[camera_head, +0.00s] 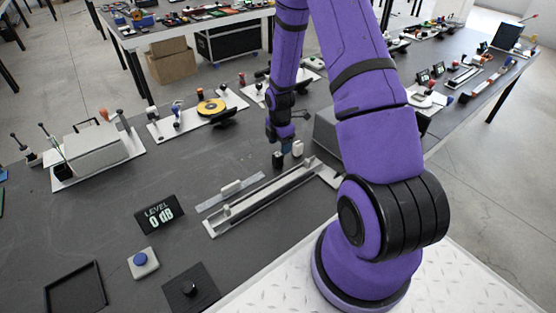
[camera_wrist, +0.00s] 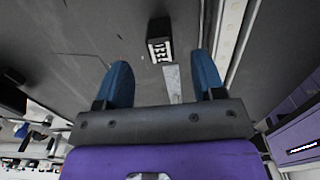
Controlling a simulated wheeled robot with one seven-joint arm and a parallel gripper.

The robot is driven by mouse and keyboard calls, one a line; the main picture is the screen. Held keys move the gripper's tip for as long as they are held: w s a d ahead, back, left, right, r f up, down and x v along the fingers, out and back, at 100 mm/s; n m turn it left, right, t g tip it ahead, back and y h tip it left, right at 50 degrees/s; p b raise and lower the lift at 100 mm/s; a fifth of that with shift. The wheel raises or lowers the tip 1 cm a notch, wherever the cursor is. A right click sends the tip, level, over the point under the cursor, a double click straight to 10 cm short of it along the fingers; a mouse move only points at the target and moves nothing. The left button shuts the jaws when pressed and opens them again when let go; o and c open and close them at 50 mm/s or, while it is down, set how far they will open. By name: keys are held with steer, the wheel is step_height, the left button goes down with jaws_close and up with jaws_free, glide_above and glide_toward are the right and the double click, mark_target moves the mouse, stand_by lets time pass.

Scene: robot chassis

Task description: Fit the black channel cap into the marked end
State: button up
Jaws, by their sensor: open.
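A small black block (camera_head: 278,160), which looks like the channel cap, stands on the dark table beyond the far end of the long channel (camera_head: 262,200). My gripper (camera_head: 287,148) is low over the table at these blocks. I cannot tell from the head view whether it touches them. In the wrist view my gripper (camera_wrist: 165,85) has its two blue fingers spread, with nothing clearly held between them. The channel (camera_wrist: 234,30) runs along the right there. I cannot make out a mark on either channel end.
A flat metal strip (camera_head: 230,193) with a pale block on it lies alongside the channel. A black display (camera_head: 160,214) reads "LEVEL 0 dB". A grey box (camera_head: 95,152) stands left.

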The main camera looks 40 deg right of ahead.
mark_target(278, 154)
steer(key=shift+a+f, duration=0.2)
steer(key=shift+f, duration=1.1)
steer(key=shift+a+f, duration=0.15)
steer(key=shift+f, duration=1.1)
steer(key=c, duration=1)
steer(key=shift+r, duration=0.1)
